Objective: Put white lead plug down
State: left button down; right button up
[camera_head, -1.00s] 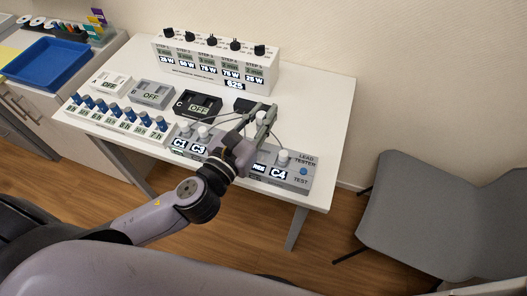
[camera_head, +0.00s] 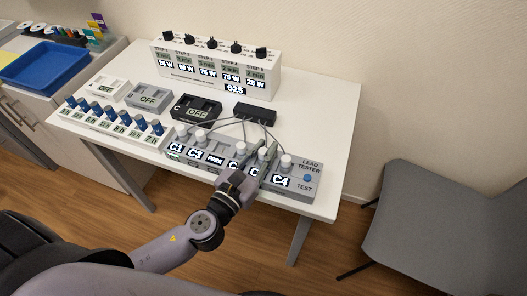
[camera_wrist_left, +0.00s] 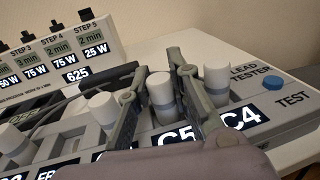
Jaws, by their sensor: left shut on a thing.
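My left gripper (camera_head: 259,167) is at the grey lead tester (camera_head: 308,180), on the front right of the white table. Its fingers (camera_wrist_left: 165,100) are shut on a white lead plug with a grey band (camera_wrist_left: 161,92). This plug stands nearly upright above the C5 label in the left wrist view, and its lower end is partly hidden. The head view shows the held plug (camera_head: 263,154) in the tester's row. A neighbouring white plug (camera_wrist_left: 217,80) stands at C4, just right of the fingers. My right gripper is not in view.
More white plugs (camera_head: 200,137) stand along the tester, with cables running to a black box (camera_head: 255,114). A blue test button (camera_head: 308,178) is at its right end. Timer boxes (camera_head: 194,107) and a step panel (camera_head: 215,69) stand behind. The table's right side (camera_head: 325,110) is clear.

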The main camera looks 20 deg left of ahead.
pick_arm(q)
jog(key=shift+f, duration=0.2)
jog(key=c, duration=1.8)
grip_release()
jog(key=o, duration=0.3)
jog(key=shift+o, duration=0.2)
jog(key=shift+r, duration=0.1)
